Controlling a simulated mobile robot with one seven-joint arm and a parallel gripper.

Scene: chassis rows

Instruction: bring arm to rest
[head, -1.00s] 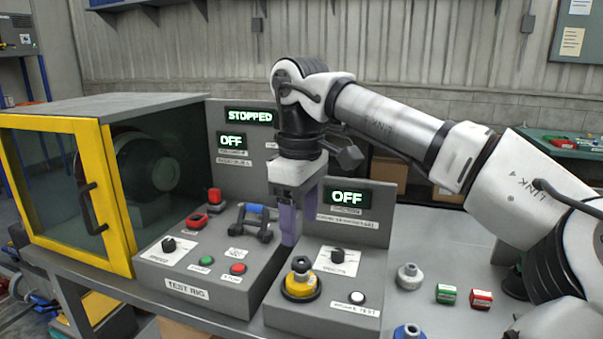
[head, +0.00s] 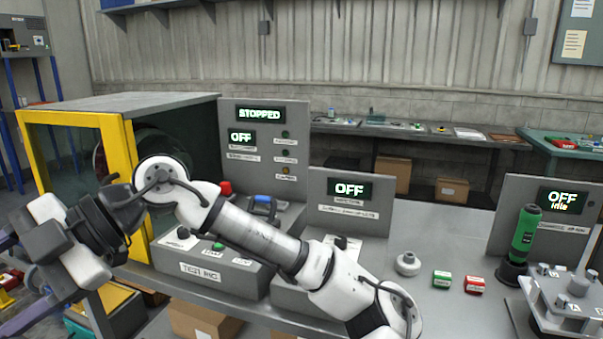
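My gripper (head: 18,278) is at the lower left of the head view, in front of the test rig's yellow-framed enclosure. The fingertips run to the picture's edge. My white and grey arm (head: 258,240) reaches from the bottom right across the front of the test rig panel (head: 215,272).
Displays read STOPPED (head: 260,115) and OFF (head: 349,189). On the bench are a grey knob piece (head: 408,264), a green block (head: 441,279) and a red block (head: 474,285). A green cylinder (head: 524,230) and a grey fixture (head: 570,305) stand at right.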

